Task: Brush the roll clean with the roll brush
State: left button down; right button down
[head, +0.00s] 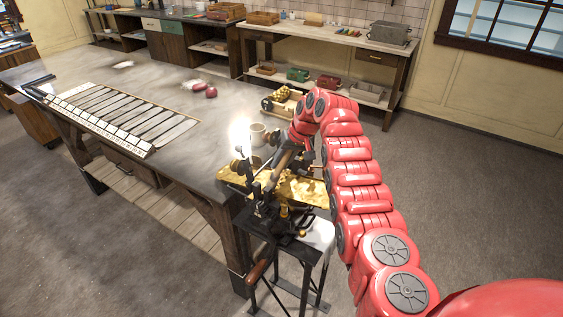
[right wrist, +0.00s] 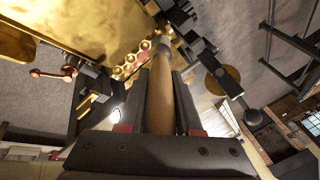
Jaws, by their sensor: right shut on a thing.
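The drop roller machine (head: 262,208) stands on a dark metal stand at the corner of the big table. A brass tray-like part (head: 303,188) shows on it, and brass (right wrist: 60,28) fills the upper left of the right wrist view. My right gripper (right wrist: 160,98) is shut on the wooden handle of the roll brush (right wrist: 162,72). The handle points away from the gripper toward the brass parts. In the head view the brush handle (head: 284,156) is tilted just above the machine. The bristles and their contact with the roll cannot be made out. My left gripper is not in view.
A cream mug (head: 258,133) stands on the table's (head: 180,80) near corner, close to the machine. A slotted board (head: 120,112) lies on the left, with dark red lumps (head: 211,92) farther back. A crank handle (head: 259,270) hangs low on the stand. Floor to the right is clear.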

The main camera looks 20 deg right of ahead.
jog(key=shift+f+b, duration=0.35)
jog(key=shift+f, duration=0.3)
